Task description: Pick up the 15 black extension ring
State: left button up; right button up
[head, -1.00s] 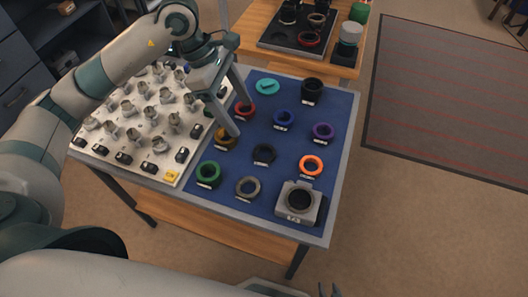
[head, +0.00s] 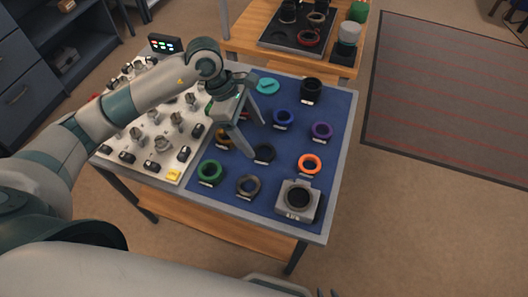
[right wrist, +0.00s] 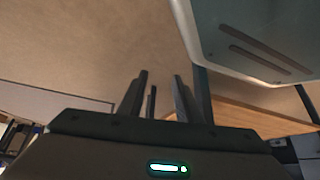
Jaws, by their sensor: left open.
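A black ring (head: 264,152) lies on the blue mat (head: 290,152) near its middle, with a small label too small to read. A taller black ring (head: 311,86) stands at the mat's back right. My left gripper (head: 258,140) is open and empty, pointing down above the mat. Its nearer fingertip is just left of the middle black ring in the picture; I cannot tell the height left between them. My right gripper (right wrist: 160,85) shows in the right wrist view with its fingers apart and nothing between them, away from the mat.
A camera body (head: 298,201) sits front right. The white board (head: 150,167) with metal parts fills the left.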

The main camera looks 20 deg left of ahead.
aim_at(264, 152)
pick_arm(q)
jog(key=shift+s+d+f, duration=0.15)
jog(key=shift+d+f, duration=0.1)
jog(key=shift+f, duration=0.05)
jog(key=x, duration=0.1)
jog(key=p+x, duration=0.2)
jog(key=shift+s+d+f, duration=0.2)
jog(key=shift+s+d, duration=0.05)
jog(key=shift+d, duration=0.1)
jog(key=shift+f, duration=0.4)
pick_arm(e)
jog(key=s+d+f+g, duration=0.2)
jog(key=s+d, duration=0.1)
jog(key=s, duration=0.4)
jog(key=shift+s+f+h, duration=0.2)
jog(key=shift+s+h, duration=0.1)
jog(key=shift+h, duration=0.1)
pick_arm(q)
jog(key=c, duration=1.2)
